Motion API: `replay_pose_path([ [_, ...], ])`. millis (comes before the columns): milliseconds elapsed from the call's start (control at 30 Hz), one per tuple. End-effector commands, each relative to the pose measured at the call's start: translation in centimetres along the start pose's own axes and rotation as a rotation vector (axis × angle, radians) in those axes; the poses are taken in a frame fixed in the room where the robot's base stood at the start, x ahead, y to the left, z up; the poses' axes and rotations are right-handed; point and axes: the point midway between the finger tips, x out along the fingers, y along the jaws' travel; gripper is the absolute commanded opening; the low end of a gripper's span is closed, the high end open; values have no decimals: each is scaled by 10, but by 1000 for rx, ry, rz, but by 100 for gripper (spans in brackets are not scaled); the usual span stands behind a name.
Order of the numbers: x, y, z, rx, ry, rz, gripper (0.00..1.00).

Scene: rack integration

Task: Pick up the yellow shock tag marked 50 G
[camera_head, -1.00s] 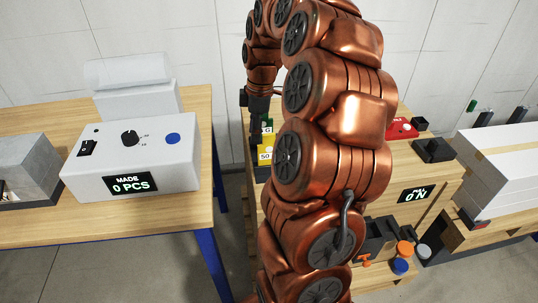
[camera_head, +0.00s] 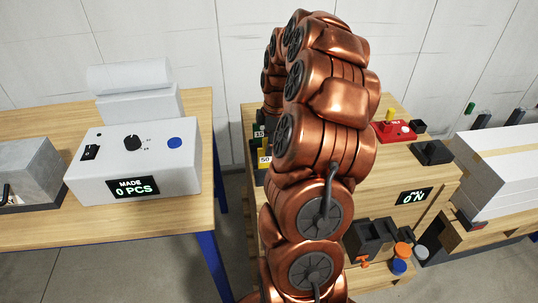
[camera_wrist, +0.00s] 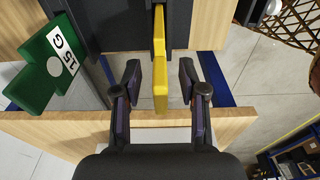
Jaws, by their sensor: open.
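The yellow shock tag (camera_head: 264,160) shows partly in the head view, with "50" on its label, beside my arm. In the wrist view a yellow tag (camera_wrist: 160,92) is seen edge-on, its label hidden. My gripper (camera_wrist: 160,75) is open, with one dark finger on each side of the yellow tag's near end and a gap on both sides. In the head view my gripper is hidden behind my arm.
A green tag (camera_wrist: 47,72) marked 15 G stands left of the fingers in the wrist view. Dark holder parts flank the yellow tag. A red device (camera_head: 394,131) and a dark block (camera_head: 433,152) stand on the wooden bench (camera_head: 385,172). A white counter box (camera_head: 135,165) sits on the left table.

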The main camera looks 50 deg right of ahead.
Motion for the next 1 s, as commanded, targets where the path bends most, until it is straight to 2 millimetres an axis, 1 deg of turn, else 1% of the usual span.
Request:
replay_pose_path([
  [133,17,-2,0,1,1,-7,42],
  [200,20,-1,0,1,1,-4,42],
  [400,20,0,0,0,0,-1,41],
  [800,20,0,0,0,0,-1,0],
  [1000,20,0,0,0,0,-1,0],
])
